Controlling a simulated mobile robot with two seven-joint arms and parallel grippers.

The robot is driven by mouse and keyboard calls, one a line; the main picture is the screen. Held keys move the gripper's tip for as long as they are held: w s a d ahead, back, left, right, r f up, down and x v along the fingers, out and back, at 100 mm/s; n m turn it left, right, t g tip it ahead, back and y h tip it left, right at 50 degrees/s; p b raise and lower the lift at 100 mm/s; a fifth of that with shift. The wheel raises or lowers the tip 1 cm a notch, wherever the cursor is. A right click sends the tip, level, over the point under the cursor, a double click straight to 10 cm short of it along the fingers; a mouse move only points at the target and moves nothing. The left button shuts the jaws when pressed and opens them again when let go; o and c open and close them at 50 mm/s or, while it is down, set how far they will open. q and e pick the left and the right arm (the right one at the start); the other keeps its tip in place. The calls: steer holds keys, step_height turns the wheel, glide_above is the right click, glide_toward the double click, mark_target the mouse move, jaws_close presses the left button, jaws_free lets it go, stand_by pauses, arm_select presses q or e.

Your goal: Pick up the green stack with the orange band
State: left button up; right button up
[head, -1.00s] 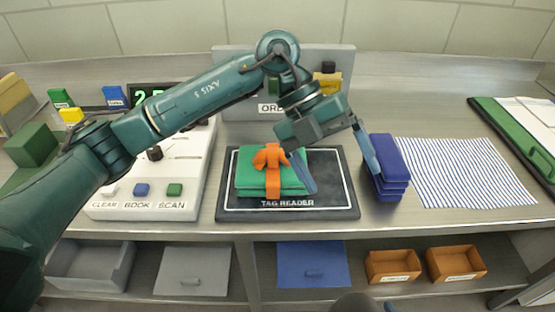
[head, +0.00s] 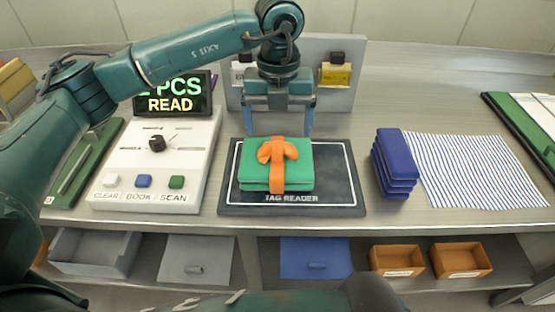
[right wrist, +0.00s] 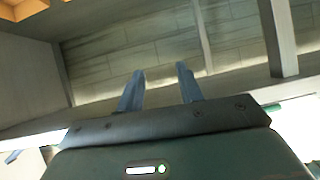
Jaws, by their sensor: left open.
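The green stack (head: 300,167) of folded cloth lies flat on the dark tag reader pad (head: 340,206). An orange band (head: 277,178) with a bow on top runs around its middle. My left gripper (head: 279,132) points down just behind and above the stack in the head view. Its two blue fingers are wide apart with nothing between them. My right gripper (right wrist: 161,72) shows only in the right wrist view, with its fingers apart and empty, facing a wall and shelf-like panels away from the stack.
A blue stack (head: 394,165) stands right of the pad, next to a striped cloth (head: 475,170). A white console (head: 150,170) with buttons is at left, its display (head: 172,98) showing "PCS READ".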

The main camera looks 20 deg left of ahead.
mark_target(277, 144)
arm_select(q)
step_height(277, 144, down, 5)
steer(key=shift+a+f+p, duration=0.1)
steer(key=shift+p, duration=0.45)
steer(key=shift+c, duration=0.4)
steer(key=c, duration=1.7)
steer(key=shift+r, duration=0.25)
steer(key=shift+c, duration=0.6)
